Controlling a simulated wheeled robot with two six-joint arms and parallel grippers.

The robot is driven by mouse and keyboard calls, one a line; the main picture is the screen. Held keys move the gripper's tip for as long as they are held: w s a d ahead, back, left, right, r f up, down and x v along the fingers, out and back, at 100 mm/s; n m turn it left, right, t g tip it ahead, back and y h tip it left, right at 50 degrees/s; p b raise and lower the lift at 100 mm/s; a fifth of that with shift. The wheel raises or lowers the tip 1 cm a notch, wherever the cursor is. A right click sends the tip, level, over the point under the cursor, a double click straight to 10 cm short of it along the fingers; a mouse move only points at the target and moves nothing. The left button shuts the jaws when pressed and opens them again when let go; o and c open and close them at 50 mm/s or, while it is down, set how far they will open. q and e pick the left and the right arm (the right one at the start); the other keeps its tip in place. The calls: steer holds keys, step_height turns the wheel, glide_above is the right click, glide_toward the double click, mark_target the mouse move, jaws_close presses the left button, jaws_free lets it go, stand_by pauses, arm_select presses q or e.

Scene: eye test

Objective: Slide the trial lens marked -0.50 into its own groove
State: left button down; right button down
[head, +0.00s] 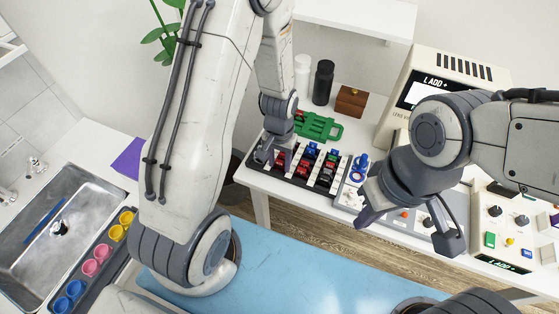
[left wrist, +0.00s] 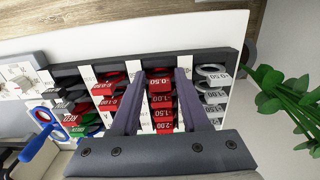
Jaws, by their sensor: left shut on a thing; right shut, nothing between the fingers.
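The lens rack (head: 327,190) is a dark tray with white strips on the white table. In the left wrist view the red lens marked 0.50 (left wrist: 159,78) is at the far end of a column of red lenses, between my left fingertips. My left gripper (head: 272,154) is shut on it; it also shows in the left wrist view (left wrist: 161,88). Red tabs marked 1.00, 1.50 and 2.00 (left wrist: 163,113) line up behind it. I cannot tell how deep the lens sits in a groove. My right gripper (head: 409,229) is shut and empty, right of the rack.
Grey lenses (left wrist: 213,80) fill the column to the right, more red ones (left wrist: 105,88) the column to the left. A green frame (head: 318,126) lies behind the rack. A blue-ringed tool (head: 358,168) and a control panel (head: 510,225) stand to the right.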

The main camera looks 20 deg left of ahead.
arm_select(q)
steer(key=shift+c, duration=1.6)
jaws_free()
step_height(320, 180, up, 10)
steer(key=shift+r, duration=0.25)
steer(key=shift+d, duration=0.1)
steer(key=s+d+r+m, duration=0.3)
steer(key=s+d+r, duration=0.2)
steer(key=s, duration=0.4)
steer(key=s+d+r+m+h, duration=0.1)
steer(key=s+d+r+m, duration=0.2)
steer(key=s+d+r, duration=0.2)
steer(key=s+d, duration=0.2)
steer(key=s, duration=0.2)
steer(key=shift+d+m, duration=0.15)
steer(key=shift+m, duration=0.25)
